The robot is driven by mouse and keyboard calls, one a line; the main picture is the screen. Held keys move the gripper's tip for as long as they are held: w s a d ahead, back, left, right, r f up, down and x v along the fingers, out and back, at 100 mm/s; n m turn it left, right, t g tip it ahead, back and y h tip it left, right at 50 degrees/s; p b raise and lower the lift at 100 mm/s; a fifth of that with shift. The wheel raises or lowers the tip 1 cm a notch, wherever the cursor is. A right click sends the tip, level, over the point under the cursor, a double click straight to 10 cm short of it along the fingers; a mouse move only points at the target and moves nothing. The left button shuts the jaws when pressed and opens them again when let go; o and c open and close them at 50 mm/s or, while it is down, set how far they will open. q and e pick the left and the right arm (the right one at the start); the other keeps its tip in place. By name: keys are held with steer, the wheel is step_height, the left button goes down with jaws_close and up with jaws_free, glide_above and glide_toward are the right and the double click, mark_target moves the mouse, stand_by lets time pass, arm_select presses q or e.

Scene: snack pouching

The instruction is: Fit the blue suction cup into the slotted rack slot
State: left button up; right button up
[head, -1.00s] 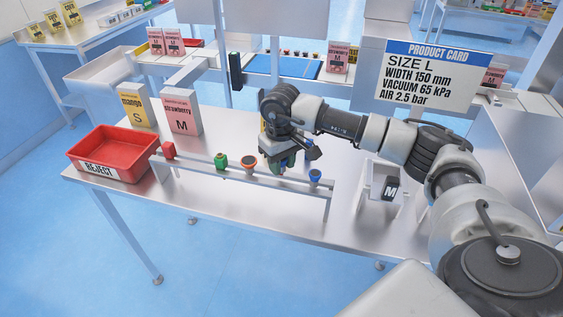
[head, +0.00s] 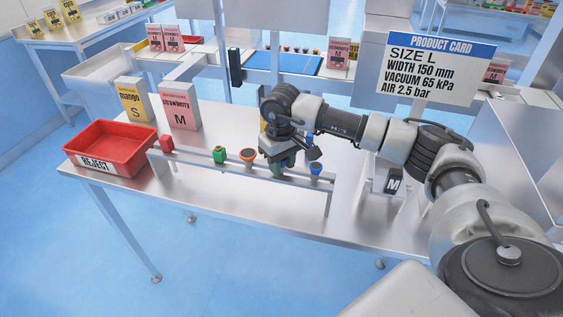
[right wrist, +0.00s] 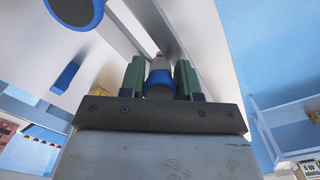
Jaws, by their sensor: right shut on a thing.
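My right gripper (head: 283,164) is over the slotted rack (head: 205,158), between the orange-rimmed cup (head: 247,155) and another blue-topped cup (head: 316,169) at the right end. In the right wrist view its green fingers (right wrist: 160,80) are shut on the blue suction cup (right wrist: 159,84), which has a blue band and a paler tip. The rack's pale bar runs just beyond the held cup there. My left gripper is not in view.
A red cup (head: 167,144) and a green cup (head: 219,155) stand in the rack. A red reject bin (head: 110,142) is at the left, with mango (head: 133,100) and strawberry (head: 178,107) pouches behind. An M-marked holder (head: 392,182) stands right of the rack.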

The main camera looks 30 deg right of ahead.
steer(key=shift+f, duration=0.2)
steer(key=o, duration=1)
steer(key=shift+r, duration=0.1)
step_height(320, 180, up, 11)
steer(key=shift+f+b, duration=0.1)
steer(key=shift+b, duration=1)
steer(key=shift+a, duration=0.1)
